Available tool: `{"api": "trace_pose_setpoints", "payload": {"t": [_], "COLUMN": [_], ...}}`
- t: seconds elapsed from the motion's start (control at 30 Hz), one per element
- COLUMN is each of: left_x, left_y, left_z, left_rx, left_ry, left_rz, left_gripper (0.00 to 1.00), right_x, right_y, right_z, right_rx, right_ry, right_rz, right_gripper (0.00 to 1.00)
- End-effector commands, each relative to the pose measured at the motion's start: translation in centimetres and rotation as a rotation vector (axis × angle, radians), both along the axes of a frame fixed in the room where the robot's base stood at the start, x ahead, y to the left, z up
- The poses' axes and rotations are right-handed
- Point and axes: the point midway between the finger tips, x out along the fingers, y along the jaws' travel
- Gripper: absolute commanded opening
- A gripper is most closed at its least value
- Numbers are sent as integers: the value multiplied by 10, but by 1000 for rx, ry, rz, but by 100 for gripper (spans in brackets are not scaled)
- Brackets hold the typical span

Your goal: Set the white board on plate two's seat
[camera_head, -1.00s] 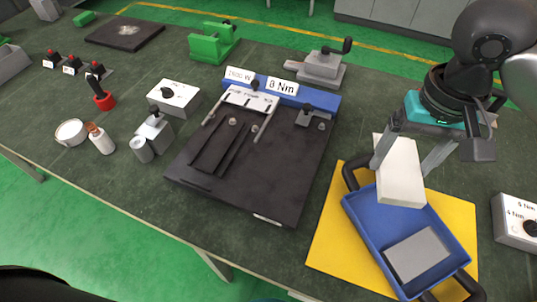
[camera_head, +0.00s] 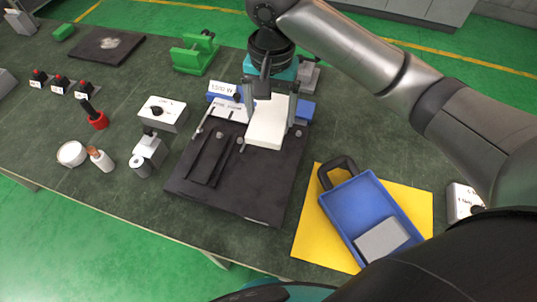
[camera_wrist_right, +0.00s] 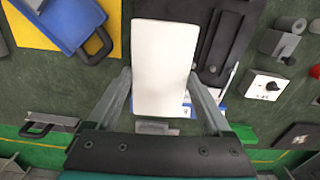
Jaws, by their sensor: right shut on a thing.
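The white board (camera_head: 268,123) is held between the fingers of my right gripper (camera_head: 270,103), over the right back part of a black plate (camera_head: 245,190). In the right wrist view the board (camera_wrist_right: 165,65) lies lengthwise between the two fingers (camera_wrist_right: 163,95). I cannot tell whether the board touches the plate, and no label naming plate two is readable. Two dark strips (camera_head: 208,155) lie on the plate to the left of the board. A clamp bar and a knob stand at the plate's back left. The board and gripper hide the back right of the plate. My left gripper is not in view.
A blue tray (camera_head: 345,192) with a grey slab (camera_head: 382,240) sits on a yellow mat (camera_head: 306,235) at right. A white box with a knob (camera_head: 163,113) and a small grey clamp (camera_head: 150,148) stand left of the plate. My right arm crosses the upper right.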

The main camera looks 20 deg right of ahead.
Motion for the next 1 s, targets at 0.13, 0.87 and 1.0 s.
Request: {"api": "trace_pose_setpoints", "payload": {"t": [0.13,0.87,1.0], "left_x": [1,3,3], "left_y": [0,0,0], "left_z": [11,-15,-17], "left_rx": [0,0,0], "left_ry": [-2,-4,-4], "left_rz": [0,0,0], "left_gripper": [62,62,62], "right_x": [2,2,2], "right_y": [3,3,3], "right_z": [4,-150,-160], "right_rx": [-3,-5,-4], "right_ry": [7,7,6], "right_rz": [-48,-57,-56], "right_gripper": [29,29,29]}}
